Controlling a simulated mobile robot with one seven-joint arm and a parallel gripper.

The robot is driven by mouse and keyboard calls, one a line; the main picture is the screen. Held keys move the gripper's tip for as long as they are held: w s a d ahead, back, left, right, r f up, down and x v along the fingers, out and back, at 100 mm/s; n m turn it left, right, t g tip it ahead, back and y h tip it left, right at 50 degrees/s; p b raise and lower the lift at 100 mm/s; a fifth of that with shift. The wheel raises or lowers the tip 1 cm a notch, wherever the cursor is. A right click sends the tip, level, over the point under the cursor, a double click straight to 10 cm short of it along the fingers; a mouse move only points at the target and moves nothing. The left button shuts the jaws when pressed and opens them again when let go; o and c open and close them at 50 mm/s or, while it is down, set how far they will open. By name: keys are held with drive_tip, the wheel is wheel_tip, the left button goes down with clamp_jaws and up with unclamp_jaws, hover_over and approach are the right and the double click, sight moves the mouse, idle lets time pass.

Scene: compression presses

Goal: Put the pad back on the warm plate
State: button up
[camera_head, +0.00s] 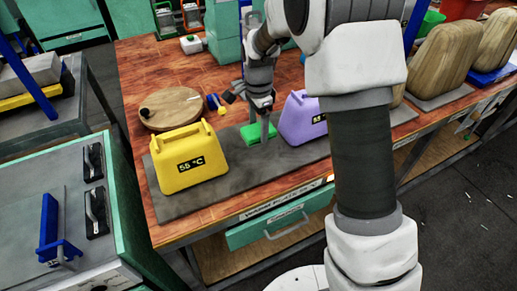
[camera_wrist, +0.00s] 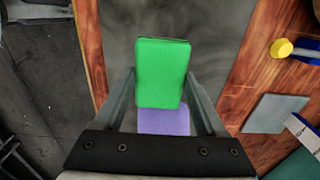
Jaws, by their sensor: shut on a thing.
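The warm plate is a long dark grey slab (camera_head: 240,172) on the wooden table. It also shows in the wrist view (camera_wrist: 130,28) as a grey band. My gripper (camera_head: 267,128) is over the slab, between a yellow block (camera_head: 188,160) on the left and a purple block (camera_head: 303,120) on the right. The gripper is shut on a green pad (camera_wrist: 162,72), held between its fingers in the wrist view. In the head view the green pad (camera_head: 251,134) is partly hidden by a finger. I cannot tell whether it touches the slab. A purple surface (camera_wrist: 163,121) shows below it.
The yellow block reads 55 °C. A round wooden board (camera_head: 171,108) lies behind it. Small blue and yellow tools lie behind the slab, and a yellow-tipped one (camera_wrist: 281,48) shows in the wrist view beside a grey tile (camera_wrist: 275,113). Large wooden-looking shapes (camera_head: 439,62) stand at right.

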sight(258, 151)
drive_tip(key=shift+f+b, duration=0.35)
drive_tip(key=shift+f, duration=2.95)
drive_tip(key=shift+f, duration=0.1)
drive_tip(key=shift+f, duration=0.15)
drive_tip(key=o, duration=1.1)
drive_tip(key=shift+o, duration=0.2)
drive_tip(key=shift+r, duration=0.2)
